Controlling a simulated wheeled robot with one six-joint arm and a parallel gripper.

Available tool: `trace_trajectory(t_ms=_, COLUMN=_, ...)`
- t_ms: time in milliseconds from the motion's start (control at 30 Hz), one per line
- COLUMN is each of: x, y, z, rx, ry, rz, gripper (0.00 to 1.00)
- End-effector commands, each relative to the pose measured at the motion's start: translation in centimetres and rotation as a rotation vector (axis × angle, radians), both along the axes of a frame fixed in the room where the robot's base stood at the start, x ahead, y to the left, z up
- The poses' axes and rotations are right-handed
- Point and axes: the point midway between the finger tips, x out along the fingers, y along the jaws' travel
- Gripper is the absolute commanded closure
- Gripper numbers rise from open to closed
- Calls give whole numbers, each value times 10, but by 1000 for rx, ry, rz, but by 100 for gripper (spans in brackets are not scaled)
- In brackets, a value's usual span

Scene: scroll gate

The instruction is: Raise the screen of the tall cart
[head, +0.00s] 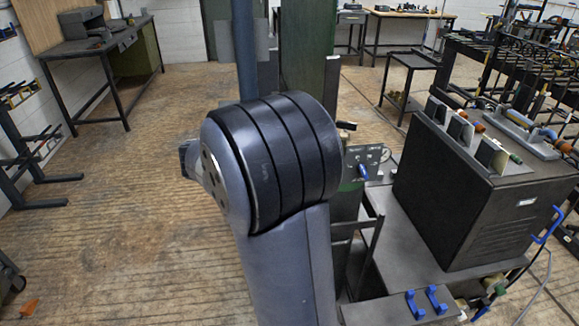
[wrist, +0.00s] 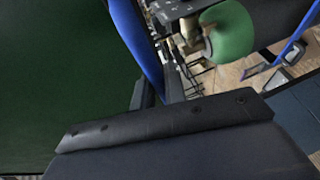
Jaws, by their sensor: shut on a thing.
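The tall cart's screen appears to be the dark green upright panel (head: 304,55) behind my arm in the head view. A dark green surface (wrist: 60,75) also fills the left of the wrist view. A blue curved handle (wrist: 139,40) runs along the right edge of that surface, down to my gripper (wrist: 157,92). My gripper is shut on this handle; the black front of the gripper hides part of the contact. In the head view my arm's large joint hides the gripper and most of the cart's lower part.
A dark cabinet (head: 465,205) with tools on top stands close at the right. A small panel with a blue lever (head: 363,172) is just right of my arm. A workbench (head: 95,45) stands at the back left. The wooden floor at the left is mostly clear.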

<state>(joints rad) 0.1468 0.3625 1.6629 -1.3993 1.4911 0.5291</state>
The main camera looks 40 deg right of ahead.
Motion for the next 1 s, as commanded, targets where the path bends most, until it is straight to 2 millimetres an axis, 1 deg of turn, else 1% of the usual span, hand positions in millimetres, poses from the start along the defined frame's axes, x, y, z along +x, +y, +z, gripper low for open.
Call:
trace_trajectory(t_ms=33, x=0, y=0, z=22, rx=-2, ry=-6, rz=-1, gripper=100)
trace_trajectory(t_ms=100, x=0, y=0, z=38, rx=-2, ry=-5, rz=0, gripper=100)
trace_trajectory(t_ms=200, x=0, y=0, z=57, rx=-2, ry=-5, rz=0, gripper=100)
trace_trajectory(t_ms=333, x=0, y=0, z=74, rx=-1, ry=-3, rz=-1, gripper=100)
trace_trajectory(t_ms=500, x=0, y=0, z=84, rx=-2, ry=-2, rz=-1, gripper=100)
trace_trajectory(t_ms=900, x=1, y=0, z=90, rx=-8, ry=-5, rz=0, gripper=100)
trace_trajectory(t_ms=933, x=1, y=0, z=90, rx=-8, ry=-6, rz=0, gripper=87)
trace_trajectory(t_ms=1000, x=1, y=0, z=90, rx=-7, ry=-6, rz=0, gripper=81)
